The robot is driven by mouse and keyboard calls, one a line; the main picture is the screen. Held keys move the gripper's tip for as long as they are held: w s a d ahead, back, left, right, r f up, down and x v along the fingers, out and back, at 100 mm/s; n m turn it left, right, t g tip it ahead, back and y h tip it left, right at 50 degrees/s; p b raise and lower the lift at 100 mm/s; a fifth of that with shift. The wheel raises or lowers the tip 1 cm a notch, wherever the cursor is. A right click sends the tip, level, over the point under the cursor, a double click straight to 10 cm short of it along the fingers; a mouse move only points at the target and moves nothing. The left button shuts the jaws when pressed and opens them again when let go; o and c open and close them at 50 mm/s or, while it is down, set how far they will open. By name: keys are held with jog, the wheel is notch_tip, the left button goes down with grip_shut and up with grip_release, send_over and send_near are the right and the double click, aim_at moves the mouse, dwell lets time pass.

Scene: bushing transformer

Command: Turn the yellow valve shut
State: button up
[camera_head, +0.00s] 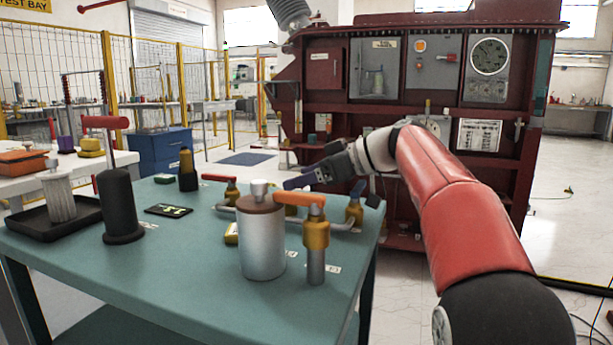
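Several brass-yellow valves stand on the green-topped bench (190,262). The nearest valve (316,234) has an orange-yellow lever (298,199) on an upright grey pipe. The lever points left, roughly level, past a grey metal cylinder (262,245). A valve with a red lever (231,190) stands behind it to the left, and one with a blue lever (355,205) behind it to the right. My gripper (297,176) is above the bench's far edge, pointing left, above and behind the orange lever and apart from it in the picture. Its finger gap is unclear; I see nothing held.
A black post with a red T-handle (119,200), a black tray (50,222) and a small dark display (168,210) occupy the bench's left. A dark red transformer cabinet (408,165) stands behind. The bench's front left is clear.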

jog(key=c, duration=0.8)
jog(key=shift+w+r+n+g+p, duration=0.2)
jog(key=shift+n+g+p, duration=0.3)
jog(key=shift+p, duration=0.4)
jog(key=shift+a+f+g, duration=0.15)
jog(key=shift+g, duration=0.25)
jog(key=shift+y, duration=0.3)
jog(key=o, duration=1.4)
